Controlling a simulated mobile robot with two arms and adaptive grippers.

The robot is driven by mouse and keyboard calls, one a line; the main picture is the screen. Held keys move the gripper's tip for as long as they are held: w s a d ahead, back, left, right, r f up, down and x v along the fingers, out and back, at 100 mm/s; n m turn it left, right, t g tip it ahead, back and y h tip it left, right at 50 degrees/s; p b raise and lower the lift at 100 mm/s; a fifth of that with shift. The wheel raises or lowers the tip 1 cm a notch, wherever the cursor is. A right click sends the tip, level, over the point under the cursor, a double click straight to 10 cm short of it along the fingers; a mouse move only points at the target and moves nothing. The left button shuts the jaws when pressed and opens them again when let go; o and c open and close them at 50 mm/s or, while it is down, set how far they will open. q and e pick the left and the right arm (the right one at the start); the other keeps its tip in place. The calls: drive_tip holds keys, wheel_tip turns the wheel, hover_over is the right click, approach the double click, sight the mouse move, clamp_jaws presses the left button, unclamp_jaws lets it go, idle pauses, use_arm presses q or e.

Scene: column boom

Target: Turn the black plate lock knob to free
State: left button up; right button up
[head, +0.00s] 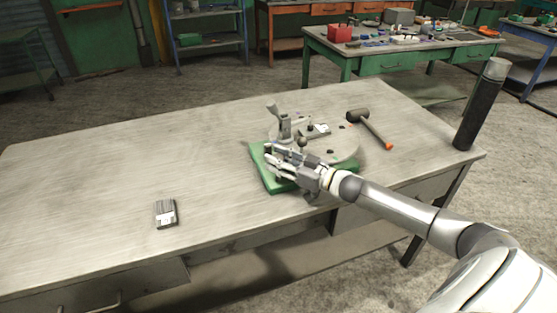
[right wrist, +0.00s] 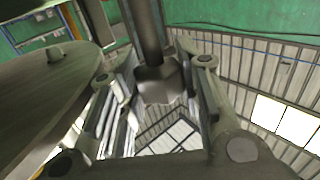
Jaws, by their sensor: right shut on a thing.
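A round grey plate (head: 342,146) sits on a green base (head: 262,172) on the workbench. My right gripper (head: 272,160) is low at the plate's near left edge. In the right wrist view its two fingers stand either side of a dark faceted knob (right wrist: 157,85) on a dark shaft, and it is shut on it. I take this for the black plate lock knob; in the head view the gripper hides it. The round plate also shows at the left of the wrist view (right wrist: 40,100). My left gripper is not in view.
An upright clamp (head: 285,128) and a small labelled block (head: 318,130) are on the plate. A mallet (head: 370,130) lies to its right. A grey block (head: 166,213) lies front left and a dark cylinder (head: 481,105) stands at the right corner. The bench's left is clear.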

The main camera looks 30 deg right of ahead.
drive_tip(key=o, duration=1)
drive_tip(key=shift+w+a, duration=0.1)
drive_tip(key=shift+r, duration=0.1)
drive_tip(key=shift+s+d, duration=0.4)
drive_tip(key=shift+s, duration=0.15)
drive_tip(key=shift+a+v, duration=0.2)
drive_tip(key=shift+v, duration=3.15)
drive_tip(key=shift+s, duration=0.1)
